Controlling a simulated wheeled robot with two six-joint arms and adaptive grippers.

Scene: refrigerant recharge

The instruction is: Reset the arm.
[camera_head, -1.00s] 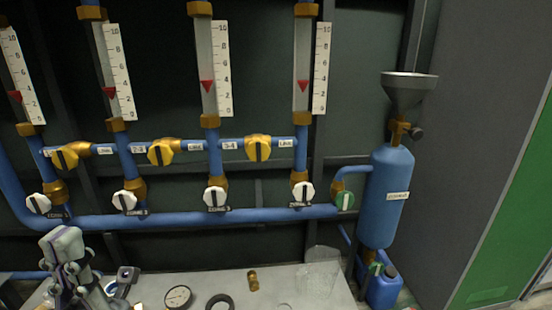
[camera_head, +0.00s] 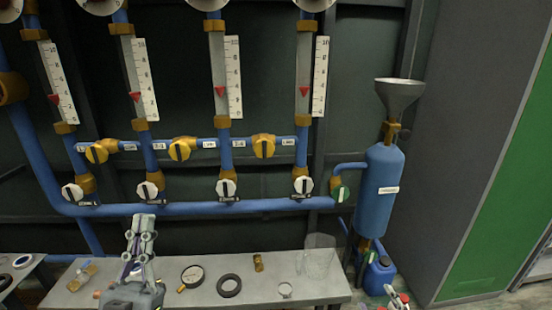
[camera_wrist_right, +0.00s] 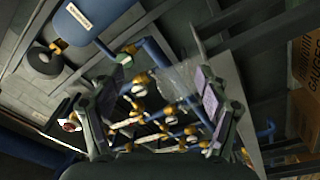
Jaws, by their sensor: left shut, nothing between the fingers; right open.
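My left gripper (camera_head: 144,219) is in the lower left of the head view, its fingers pointing up, shut and empty. It is in front of the steel table, below the blue pipe. My right gripper (camera_wrist_right: 155,85) shows in the right wrist view with its two fingers spread apart and nothing held between them. The right gripper cannot be clearly made out in the head view. Blue pipes with yellow valves (camera_head: 183,150) and white valves (camera_head: 226,188) stand behind the table. A blue tank (camera_head: 380,200) with a grey funnel (camera_head: 399,93) is at the right.
The steel table (camera_head: 205,292) holds a round gauge (camera_head: 192,275), a black ring (camera_head: 229,285), a brass fitting (camera_head: 258,262) and a clear container (camera_head: 318,257). A blue jug (camera_head: 379,276) stands below the tank. A small red-and-white thing (camera_head: 398,299) shows at the bottom edge.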

